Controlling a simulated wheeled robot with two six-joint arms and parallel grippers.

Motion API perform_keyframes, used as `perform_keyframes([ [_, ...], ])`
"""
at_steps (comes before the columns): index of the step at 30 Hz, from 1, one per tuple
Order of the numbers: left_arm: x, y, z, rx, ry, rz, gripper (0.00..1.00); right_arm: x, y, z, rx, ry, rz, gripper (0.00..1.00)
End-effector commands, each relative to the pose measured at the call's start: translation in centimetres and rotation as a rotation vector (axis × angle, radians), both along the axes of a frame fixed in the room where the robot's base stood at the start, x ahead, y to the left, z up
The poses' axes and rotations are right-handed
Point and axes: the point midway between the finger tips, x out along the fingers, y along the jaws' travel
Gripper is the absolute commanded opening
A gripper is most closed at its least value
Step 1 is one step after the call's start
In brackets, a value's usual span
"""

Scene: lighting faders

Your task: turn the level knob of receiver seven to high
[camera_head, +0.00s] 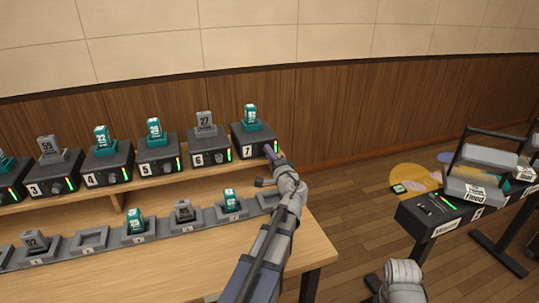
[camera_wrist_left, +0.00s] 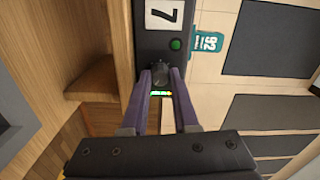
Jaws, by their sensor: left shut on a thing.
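Receiver seven (camera_head: 252,139) is a dark box marked 7, at the right end of the upper shelf. It also shows in the left wrist view (camera_wrist_left: 150,45), turned on its side. Its level knob (camera_wrist_left: 160,70) is dark, under a round green light. My left gripper (camera_head: 270,153) is at the box's front. In the left wrist view my left gripper (camera_wrist_left: 160,80) has its two purple fingers shut on the knob's sides. The level bar (camera_wrist_left: 160,94) beside the knob is lit, mostly green. The knob's pointer cannot be made out. My right gripper is not in view.
Receiver six (camera_head: 208,147) stands close on the left, with several more receivers beyond. A teal pack (camera_head: 251,117) stands on receiver seven. A row of grey cradles (camera_head: 90,240), some holding packs, is on the table below. A dark bench (camera_head: 430,213) with a carrier stands at right.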

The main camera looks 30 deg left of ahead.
Motion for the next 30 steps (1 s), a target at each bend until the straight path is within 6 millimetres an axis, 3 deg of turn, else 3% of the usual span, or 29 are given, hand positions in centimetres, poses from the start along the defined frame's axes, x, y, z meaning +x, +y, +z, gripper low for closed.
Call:
perform_keyframes([
  [22, -0.03, -0.03, -0.03, 0.093, 0.110, 0.000, 0.00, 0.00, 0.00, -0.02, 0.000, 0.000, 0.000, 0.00],
  [23, -0.03, -0.03, -0.03, 0.093, 0.110, 0.000, 0.31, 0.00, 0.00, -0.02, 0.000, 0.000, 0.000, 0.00],
  [26, -0.02, -0.03, -0.03, 0.093, 0.110, 0.000, 0.41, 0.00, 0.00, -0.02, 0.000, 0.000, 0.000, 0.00],
  [30, -0.02, -0.02, -0.02, 0.093, 0.109, 0.000, 0.41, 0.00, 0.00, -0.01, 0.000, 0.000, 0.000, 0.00],
])
